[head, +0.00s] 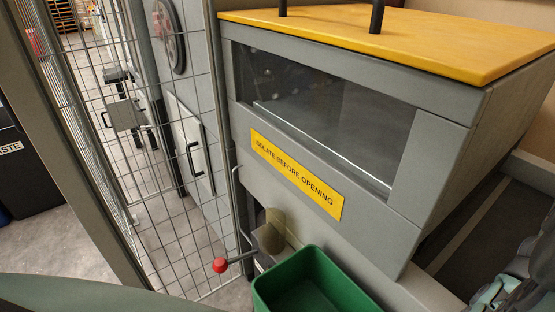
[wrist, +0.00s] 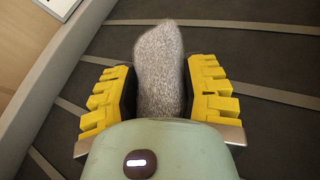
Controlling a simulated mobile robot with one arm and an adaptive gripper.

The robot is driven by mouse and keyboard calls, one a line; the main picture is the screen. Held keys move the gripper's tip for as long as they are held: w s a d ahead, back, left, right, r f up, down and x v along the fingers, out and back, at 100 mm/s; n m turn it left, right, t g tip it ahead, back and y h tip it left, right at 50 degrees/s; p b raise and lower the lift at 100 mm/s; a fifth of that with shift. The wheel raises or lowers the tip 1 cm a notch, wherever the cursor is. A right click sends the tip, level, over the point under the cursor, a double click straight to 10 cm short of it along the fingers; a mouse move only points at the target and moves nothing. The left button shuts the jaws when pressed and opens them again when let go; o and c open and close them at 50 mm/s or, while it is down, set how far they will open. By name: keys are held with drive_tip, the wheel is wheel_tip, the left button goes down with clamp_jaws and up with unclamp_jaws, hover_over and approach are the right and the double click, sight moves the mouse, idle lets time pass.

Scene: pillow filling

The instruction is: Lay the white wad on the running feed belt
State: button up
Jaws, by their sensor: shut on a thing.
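The white wad (wrist: 158,62) looks pale grey and speckled in the wrist view, a long soft shape with a rounded far end. My gripper (wrist: 160,85) is shut on it, with one yellow ribbed finger on each side. The wad's near end is hidden behind the gripper body. The dark feed belt (wrist: 255,55) with pale crosswise slats lies beyond and below the wad; I cannot tell whether they touch. In the head view the belt (head: 467,235) shows at the right, beside the grey machine. The wad cannot be made out there.
The grey machine (head: 330,205) with a yellow lid (head: 400,35) and window stands left of the belt. A pale side rail (wrist: 55,75) edges the belt. A green bin (head: 310,285), a red-knobbed lever (head: 220,265) and a wire mesh fence (head: 130,150) are further left. The belt around the wad looks clear.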

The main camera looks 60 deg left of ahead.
wheel_tip(320, 180, down, 4)
drive_tip(key=shift+s+r+b, duration=0.1)
drive_tip(key=shift+r+b, duration=0.15)
drive_tip(key=shift+b, duration=0.2)
drive_tip(key=shift+r, duration=0.1)
drive_tip(key=shift+f, duration=0.55)
drive_tip(key=o, duration=1.2)
